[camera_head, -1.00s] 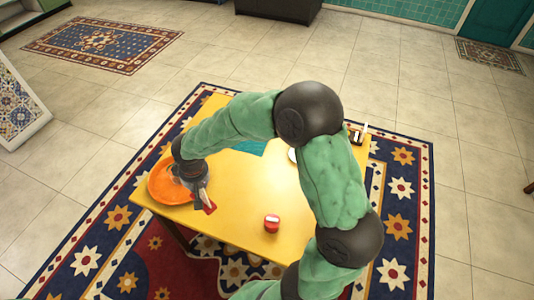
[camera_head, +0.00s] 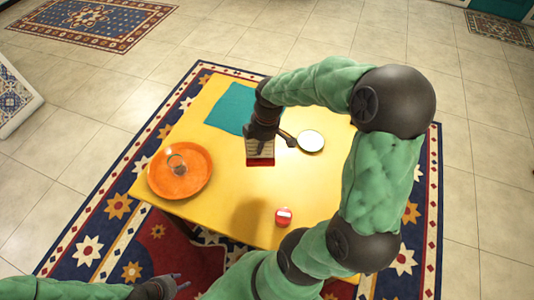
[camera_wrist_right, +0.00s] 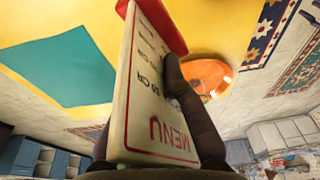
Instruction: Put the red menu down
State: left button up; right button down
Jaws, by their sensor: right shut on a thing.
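The red menu (camera_head: 260,151) is a card with a cream printed face and a red base. My right gripper (camera_head: 272,138) is shut on it, over the middle of the yellow table (camera_head: 215,205). In the right wrist view the menu (camera_wrist_right: 146,105) sits between dark fingers, its red base pointing away from the gripper and its "MENU" lettering upside down. It seems held above the table; the exact gap is unclear. My left gripper (camera_head: 178,282) is low at the front left, off the table, empty, with its fingers apart.
An orange tray (camera_head: 157,190) with a clear glass item (camera_head: 177,164) is at the left. A teal cloth (camera_head: 228,108) lies at the back. A round white-topped item (camera_head: 311,141) is right of the menu. A red item (camera_head: 284,216) stands near the front. The front middle is clear.

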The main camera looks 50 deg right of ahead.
jog(key=shift+s+d, duration=0.1)
jog(key=shift+w+a+f+b, duration=1)
jog(key=shift+w+a+f, duration=0.05)
jog(key=shift+a+f, duration=1.1)
jog(key=shift+w+a+f+b, duration=1)
jog(key=shift+a+f, duration=1.05)
jog(key=shift+f, duration=0.15)
jog(key=shift+w+a+f+b, duration=0.95)
jog(key=shift+w+a+f, duration=0.1)
jog(key=shift+a+f, duration=1.1)
jog(key=shift+f, duration=0.15)
jog(key=c, duration=1.3)
grip_release()
jog(key=r+p, duration=0.1)
jog(key=r, duration=0.3)
jog(key=s+d+r+p, duration=0.1)
jog(key=r, duration=0.3)
jog(key=r+p, duration=0.2)
jog(key=r, duration=0.2)
jog(key=shift+s+d+r, duration=0.1)
jog(key=shift+s+d, duration=0.05)
jog(key=shift+s, duration=0.05)
